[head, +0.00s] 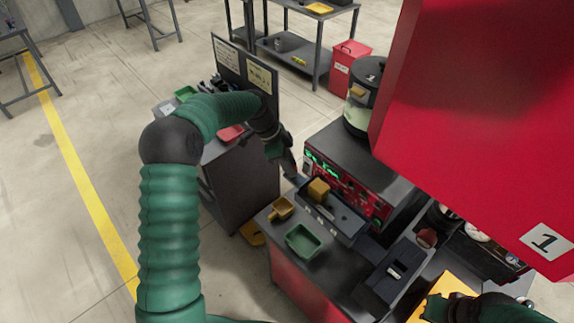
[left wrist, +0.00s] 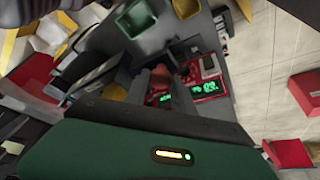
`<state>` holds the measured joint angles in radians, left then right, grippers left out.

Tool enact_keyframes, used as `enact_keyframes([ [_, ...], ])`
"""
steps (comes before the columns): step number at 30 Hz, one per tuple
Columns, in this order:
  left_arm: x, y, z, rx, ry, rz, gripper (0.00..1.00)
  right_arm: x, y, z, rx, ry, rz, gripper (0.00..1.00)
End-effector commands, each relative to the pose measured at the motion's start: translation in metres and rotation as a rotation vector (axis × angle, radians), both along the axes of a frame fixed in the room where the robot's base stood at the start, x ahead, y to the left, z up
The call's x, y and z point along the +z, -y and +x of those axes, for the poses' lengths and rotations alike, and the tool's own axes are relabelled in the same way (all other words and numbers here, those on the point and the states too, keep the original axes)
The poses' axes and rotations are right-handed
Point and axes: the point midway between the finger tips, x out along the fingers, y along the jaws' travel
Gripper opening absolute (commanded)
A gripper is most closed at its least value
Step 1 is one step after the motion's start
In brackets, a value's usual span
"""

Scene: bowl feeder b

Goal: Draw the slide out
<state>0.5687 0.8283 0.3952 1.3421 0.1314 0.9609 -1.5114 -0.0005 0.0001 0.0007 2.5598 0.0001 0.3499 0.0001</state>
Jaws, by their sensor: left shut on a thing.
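The slide (head: 345,222) is a dark grey tray-like bar with a yellow block (head: 318,190) on it, in front of the red feeder panel (head: 345,190). My left gripper (head: 294,177) reaches down to its far left end and is shut. In the left wrist view my left gripper (left wrist: 163,86) closes around a small reddish-brown piece (left wrist: 160,74), which looks like the slide's handle; the fingers hide most of it.
A green bin (head: 303,241) and a yellow bin (head: 280,208) stand on the bench before the slide. A dark box (head: 394,272) sits to their right. The feeder bowl (head: 362,105) stands behind. A large red cabinet (head: 480,120) overhangs the right side.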

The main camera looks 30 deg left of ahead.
Motion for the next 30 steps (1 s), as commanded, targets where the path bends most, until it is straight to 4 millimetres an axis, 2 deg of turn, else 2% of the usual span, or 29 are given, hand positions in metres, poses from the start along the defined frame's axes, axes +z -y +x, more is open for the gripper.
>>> enact_keyframes([
  [1, -0.0055, -0.0063, -0.0022, 0.005, -0.005, 0.015, 0.0, -0.002, 0.0003, -0.0001, -0.001, 0.0, 0.0, 0.0],
  [16, -0.0044, -0.0101, -0.0004, 0.006, 0.0, 0.008, 0.0, -0.0022, 0.0004, -0.0001, -0.001, 0.0, 0.0, 0.0],
  [17, -0.0043, -0.0102, -0.0002, 0.006, -0.001, 0.009, 0.33, -0.0021, 0.0004, -0.0001, -0.001, 0.0, 0.0, 0.0],
  [21, -0.004, -0.0098, -0.0004, 0.006, 0.0, 0.008, 0.51, -0.0021, 0.0003, -0.0001, -0.001, 0.0, 0.0, 0.0],
  [30, -0.0025, -0.0083, -0.0016, 0.003, 0.0, 0.008, 0.51, -0.0026, 0.0003, -0.0001, -0.001, 0.0, 0.0, 0.0],
])
